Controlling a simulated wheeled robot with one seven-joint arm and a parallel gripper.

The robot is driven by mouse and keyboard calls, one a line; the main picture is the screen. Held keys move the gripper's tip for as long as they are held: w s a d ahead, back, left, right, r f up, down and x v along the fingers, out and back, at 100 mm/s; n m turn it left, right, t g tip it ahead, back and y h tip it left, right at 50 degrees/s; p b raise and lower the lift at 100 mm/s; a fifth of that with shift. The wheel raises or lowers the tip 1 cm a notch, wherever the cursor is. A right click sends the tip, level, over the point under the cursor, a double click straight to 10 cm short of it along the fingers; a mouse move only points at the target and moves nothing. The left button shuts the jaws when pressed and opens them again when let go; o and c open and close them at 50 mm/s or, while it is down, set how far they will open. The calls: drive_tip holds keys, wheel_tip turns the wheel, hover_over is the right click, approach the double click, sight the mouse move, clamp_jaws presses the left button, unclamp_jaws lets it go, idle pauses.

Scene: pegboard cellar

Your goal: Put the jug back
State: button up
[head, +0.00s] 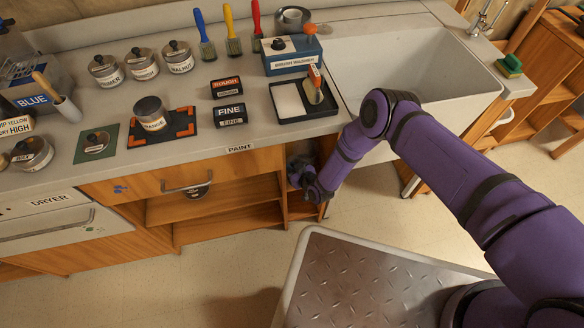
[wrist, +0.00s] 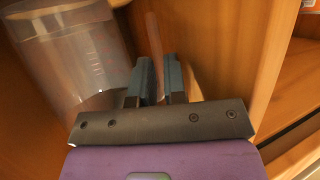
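A clear, see-through jug (wrist: 75,60) with faint measuring marks is at the upper left of the wrist view, inside a wooden compartment. Its upright handle (wrist: 153,42) runs down between the two dark fingers of my gripper (wrist: 157,80). The fingers are close together with the handle filling the gap, so my gripper looks shut on it. In the head view my gripper (head: 305,184) reaches into the narrow open compartment under the counter, left of the sink. The jug cannot be made out in the head view, and its lower part is hidden in the wrist view.
Wooden walls (wrist: 230,45) stand close around my gripper. On the counter above are a black paint tray (head: 322,108), FINE and ROUGH boxes (head: 230,114), a tin on an orange-cornered mat (head: 135,139) and several lidded tins. The sink (head: 400,70) is to the right.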

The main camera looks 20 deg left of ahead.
drive_tip(key=o, duration=0.3)
drive_tip(key=shift+o, duration=0.2)
drive_tip(key=shift+f, duration=0.2)
drive_tip(key=v, duration=1.1)
drive_tip(key=shift+a, duration=0.15)
drive_tip(key=shift+s, duration=0.15)
